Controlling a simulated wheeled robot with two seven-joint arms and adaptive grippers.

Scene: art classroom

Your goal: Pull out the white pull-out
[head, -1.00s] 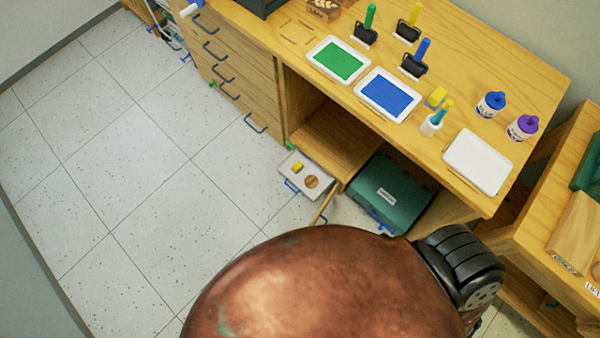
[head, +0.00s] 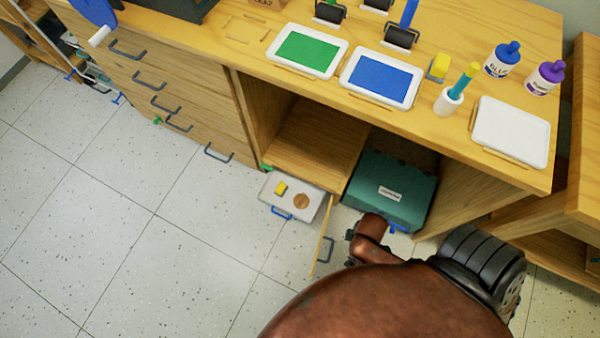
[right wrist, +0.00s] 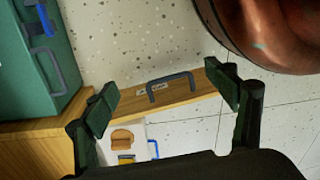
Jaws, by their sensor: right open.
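The white pull-out (head: 315,207) sits low at the cabinet, left of the opened door, and sticks out over the floor. A yellow block (head: 281,188) and a round brown piece (head: 301,201) are on it. Its blue handle (head: 281,213) is at the front. My right gripper (right wrist: 161,84) is open and empty. In the right wrist view the door's dark handle (right wrist: 170,84) shows between the fingers, and the white pull-out (right wrist: 133,132) shows beyond the door, partly hidden. Contact with the handle cannot be told. My left gripper is out of view.
The wooden door (head: 321,233) stands open edge-on beside the pull-out. A green case (head: 390,188) with a blue latch is in the lower cabinet, right of the door. The desk (head: 420,115) above holds paint trays and bottles. The floor (head: 150,210) at left is clear.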

